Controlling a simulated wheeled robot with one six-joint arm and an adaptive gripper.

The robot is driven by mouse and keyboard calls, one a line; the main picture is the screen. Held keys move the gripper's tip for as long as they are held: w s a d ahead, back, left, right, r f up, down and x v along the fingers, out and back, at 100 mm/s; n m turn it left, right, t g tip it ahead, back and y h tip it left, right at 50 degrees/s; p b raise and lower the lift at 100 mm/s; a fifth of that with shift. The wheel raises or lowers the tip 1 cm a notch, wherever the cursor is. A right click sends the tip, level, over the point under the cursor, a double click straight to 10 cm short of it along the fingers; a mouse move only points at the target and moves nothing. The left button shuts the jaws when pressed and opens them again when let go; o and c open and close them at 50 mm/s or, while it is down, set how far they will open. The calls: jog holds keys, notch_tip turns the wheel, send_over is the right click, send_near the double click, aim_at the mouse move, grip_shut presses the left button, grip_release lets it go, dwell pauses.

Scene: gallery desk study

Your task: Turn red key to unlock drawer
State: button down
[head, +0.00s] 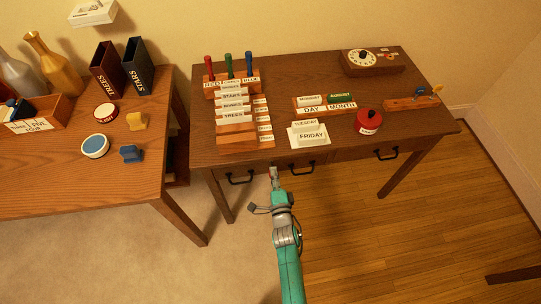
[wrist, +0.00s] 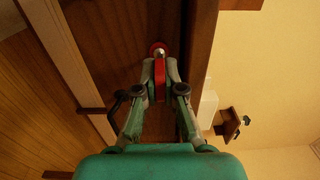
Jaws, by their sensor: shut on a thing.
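The red key (wrist: 160,78) is held between the fingertips of my gripper (wrist: 159,70) in the wrist view. Its bow looks upright in that picture, and its far end meets a round lock with a red ring (wrist: 157,47) on the dark wood drawer front (wrist: 115,45). In the head view my gripper (head: 274,174) is at the front edge of the desk (head: 355,148), between two drawer handles. The key is too small to make out there. The drawers look closed.
Black handles stick out at left (head: 240,179), middle (head: 303,170) and right (head: 386,154). A wooden card rack (head: 238,140), label blocks and a red pot (head: 368,121) stand on the desk. A second table (head: 60,175) is at left. The floor in front is clear.

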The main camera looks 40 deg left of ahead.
jog(key=shift+r+m, duration=0.1)
jog(key=shift+m, duration=0.6)
jog(key=c, duration=0.7)
grip_release()
jog(key=shift+n, duration=1)
jog(key=shift+d, duration=0.1)
